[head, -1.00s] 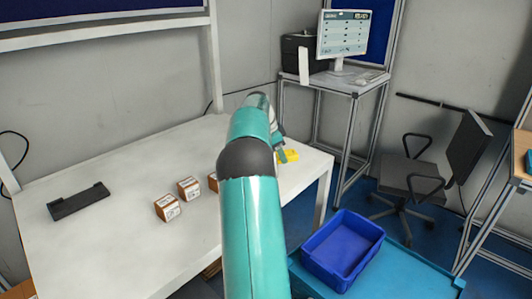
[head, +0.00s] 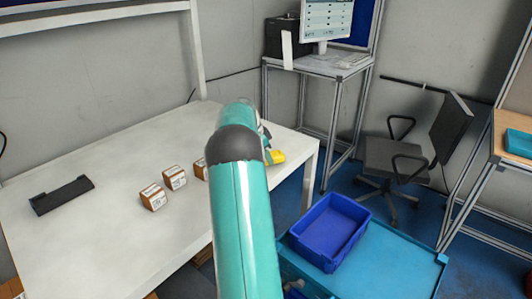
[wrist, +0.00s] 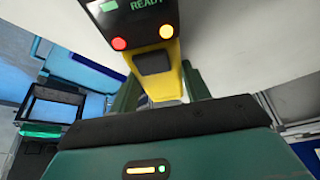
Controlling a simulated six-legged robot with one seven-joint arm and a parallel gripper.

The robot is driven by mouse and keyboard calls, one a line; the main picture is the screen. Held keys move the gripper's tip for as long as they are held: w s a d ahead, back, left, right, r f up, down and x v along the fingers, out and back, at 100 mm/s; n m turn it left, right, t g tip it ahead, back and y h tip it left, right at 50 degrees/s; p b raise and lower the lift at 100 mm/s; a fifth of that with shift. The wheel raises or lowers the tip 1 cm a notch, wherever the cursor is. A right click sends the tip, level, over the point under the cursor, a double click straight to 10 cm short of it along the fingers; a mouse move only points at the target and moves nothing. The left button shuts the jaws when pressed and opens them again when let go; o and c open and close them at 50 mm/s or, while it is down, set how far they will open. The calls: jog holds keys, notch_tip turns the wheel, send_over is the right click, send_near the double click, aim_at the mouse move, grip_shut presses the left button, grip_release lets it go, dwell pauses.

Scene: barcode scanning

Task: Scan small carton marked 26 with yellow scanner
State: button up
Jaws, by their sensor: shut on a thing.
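The yellow scanner (wrist: 160,80) fills the upper middle of the wrist view. Its dark head bears a small green READY display, a red light and a yellow light. My gripper (wrist: 163,96) is shut on it, with one finger on each side. In the head view, the yellow scanner (head: 277,157) shows at the right of my arm, over the table's right end. Small brown cartons with white labels stand on the table: one in front (head: 153,197), one behind it (head: 175,179), and one partly behind my arm (head: 199,169). The numbers are too small to read.
A black holder (head: 62,195) lies at the left of the white table (head: 95,240). A blue bin (head: 328,232) stands on a blue surface at the lower right. A monitor (head: 326,18) and office chair (head: 390,160) are farther back. The table's front left is clear.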

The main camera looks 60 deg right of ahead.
jog(key=shift+r, duration=0.1)
notch_tip(320, 180, up, 12)
dwell(0.4)
